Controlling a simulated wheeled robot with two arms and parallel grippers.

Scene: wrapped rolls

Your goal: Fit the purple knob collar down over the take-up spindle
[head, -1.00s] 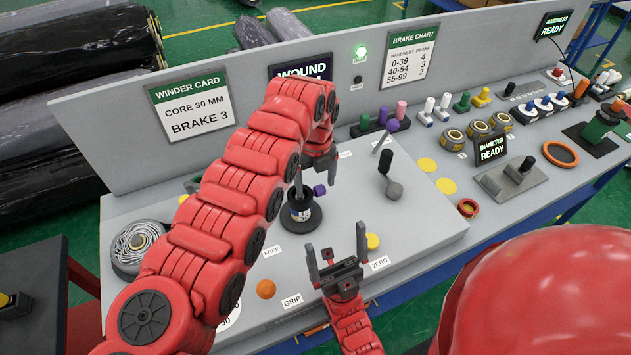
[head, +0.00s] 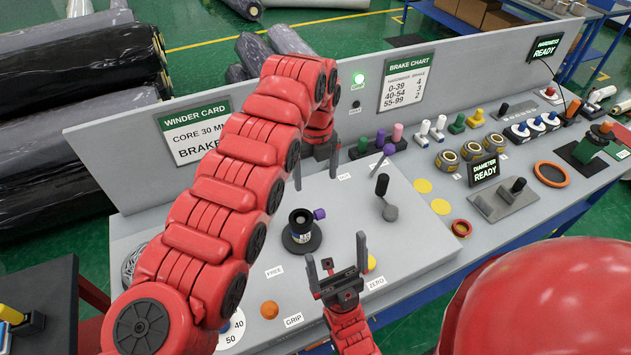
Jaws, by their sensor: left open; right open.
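The purple knob (head: 319,214) sticks out to the right from a dark ring-shaped collar (head: 301,217). The collar sits around the top of the take-up spindle (head: 301,233), a short post with a white and blue band on a round black base. Whether it is fully down is too small to tell. My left gripper (head: 316,170) is open and empty, above and behind the collar, apart from it; my arm partly hides it. My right gripper (head: 336,260) is open and empty, in front and to the right of the spindle, fingers pointing up.
A black lever (head: 383,186) stands right of the spindle. Pegs in green, purple and pink (head: 381,139) stand in a rack by the upright back panel (head: 250,147). An orange button (head: 269,310) is at the front. The grey deck between spindle and lever is clear.

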